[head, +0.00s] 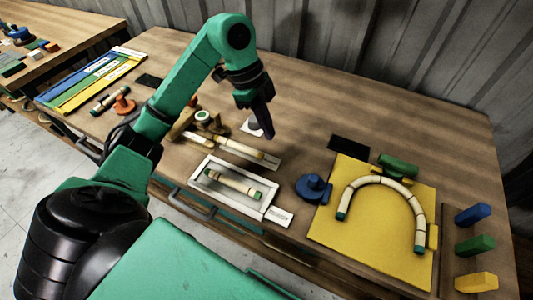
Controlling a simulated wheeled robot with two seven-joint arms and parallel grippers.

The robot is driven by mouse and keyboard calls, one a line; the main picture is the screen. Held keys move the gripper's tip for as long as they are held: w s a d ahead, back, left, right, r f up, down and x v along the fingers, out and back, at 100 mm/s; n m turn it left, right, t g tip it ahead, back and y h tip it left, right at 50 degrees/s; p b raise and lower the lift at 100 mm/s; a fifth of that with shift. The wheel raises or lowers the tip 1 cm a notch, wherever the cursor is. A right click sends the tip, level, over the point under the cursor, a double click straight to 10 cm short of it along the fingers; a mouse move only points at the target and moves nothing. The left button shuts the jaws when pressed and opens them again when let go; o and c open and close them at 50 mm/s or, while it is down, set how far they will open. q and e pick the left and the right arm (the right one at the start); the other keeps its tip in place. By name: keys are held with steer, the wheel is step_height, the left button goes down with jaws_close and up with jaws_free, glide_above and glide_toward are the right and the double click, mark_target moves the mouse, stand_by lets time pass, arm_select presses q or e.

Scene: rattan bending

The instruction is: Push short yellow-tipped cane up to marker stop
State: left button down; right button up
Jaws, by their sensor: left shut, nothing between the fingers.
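A pale cane (238,147) with a yellow band near its right end lies on the table just behind the white-rimmed tray. A smaller pale yellowish piece (198,139) lies to its left. I cannot tell for certain which piece is the marker stop. My left gripper (267,134) is shut and empty, pointing down above the table, behind and slightly right of the banded cane. It appears apart from the cane. A white plate (244,127) with a grey piece sits partly hidden behind the gripper. My right gripper is not in view.
The white-rimmed tray (223,204) holds a green-tipped cane (233,182). A blue knobbed piece (313,188) stands right of it. A yellow board (385,255) carries a bent cane arch (383,181). Coloured blocks line the right edge. The table behind the gripper is clear.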

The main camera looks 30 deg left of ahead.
arm_select(q)
steer(key=p+x, duration=0.1)
steer(key=x, duration=0.8)
steer(key=shift+d+p, duration=0.15)
steer(key=shift+p, duration=0.15)
steer(key=a, duration=0.1)
steer(key=a+p, duration=0.1)
steer(key=a, duration=0.1)
steer(key=shift+a+f, duration=0.1)
steer(key=shift+f, duration=0.2)
steer(key=shift+s+a+f, duration=0.1)
steer(key=shift+a, duration=0.3)
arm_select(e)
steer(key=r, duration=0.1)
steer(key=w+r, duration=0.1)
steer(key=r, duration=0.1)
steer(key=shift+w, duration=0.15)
